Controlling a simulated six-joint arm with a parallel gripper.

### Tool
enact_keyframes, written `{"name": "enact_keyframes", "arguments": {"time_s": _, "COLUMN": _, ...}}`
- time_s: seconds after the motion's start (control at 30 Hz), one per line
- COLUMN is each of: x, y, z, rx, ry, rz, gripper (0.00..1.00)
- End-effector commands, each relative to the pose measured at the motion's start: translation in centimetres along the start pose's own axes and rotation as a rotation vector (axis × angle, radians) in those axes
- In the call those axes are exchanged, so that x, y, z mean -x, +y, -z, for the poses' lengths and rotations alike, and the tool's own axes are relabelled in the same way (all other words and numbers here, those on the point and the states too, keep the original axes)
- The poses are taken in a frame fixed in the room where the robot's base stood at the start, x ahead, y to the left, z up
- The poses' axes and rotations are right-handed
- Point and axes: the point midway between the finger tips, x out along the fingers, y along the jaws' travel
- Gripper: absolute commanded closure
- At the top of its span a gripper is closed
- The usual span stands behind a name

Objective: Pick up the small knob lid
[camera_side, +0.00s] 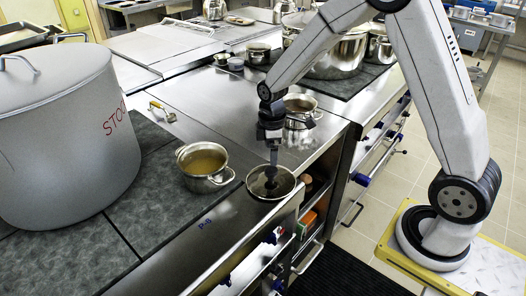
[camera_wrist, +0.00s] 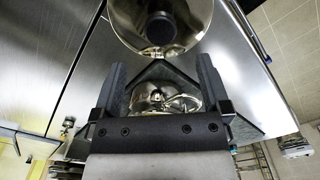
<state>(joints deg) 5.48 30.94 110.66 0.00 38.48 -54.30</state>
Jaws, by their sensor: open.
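The small knob lid (camera_side: 286,183) is a round, shiny lid with a pale rim. It lies flat near the front edge of the steel counter. My gripper (camera_side: 271,176) points down over it, with its fingertips close to the knob in the side view. In the wrist view the lid (camera_wrist: 128,16) fills the top edge, and its black knob (camera_wrist: 160,28) shows beyond my open gripper (camera_wrist: 160,64), not between the fingers. The side view does not show clearly whether a finger touches the lid.
A small two-handled pot (camera_side: 205,181) of yellowish liquid stands just left of the lid. Another small pot (camera_side: 301,122) is behind my gripper. A large stockpot (camera_side: 60,140) fills the left. The counter drops off to the front right. Bare steel (camera_side: 190,95) lies behind.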

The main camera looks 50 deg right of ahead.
Motion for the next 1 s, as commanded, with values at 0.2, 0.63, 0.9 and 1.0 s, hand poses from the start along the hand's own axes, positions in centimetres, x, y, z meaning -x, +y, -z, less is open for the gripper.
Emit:
{"name": "enact_keyframes", "arguments": {"time_s": 0.2, "x": -0.5, "y": 0.0, "z": 0.0, "rx": 0.000, "ry": 0.000, "rz": 0.000, "gripper": 0.03}}
{"name": "enact_keyframes", "arguments": {"time_s": 0.63, "x": -2.6, "y": 0.0, "z": 0.0, "rx": -0.001, "ry": 0.001, "rz": -0.001, "gripper": 0.03}}
{"name": "enact_keyframes", "arguments": {"time_s": 0.9, "x": -3.7, "y": -0.1, "z": -0.1, "rx": -0.002, "ry": 0.000, "rz": 0.000, "gripper": 0.03}}
{"name": "enact_keyframes", "arguments": {"time_s": 1.0, "x": -4.7, "y": -0.1, "z": -0.1, "rx": -0.002, "ry": 0.000, "rz": 0.001, "gripper": 0.03}}
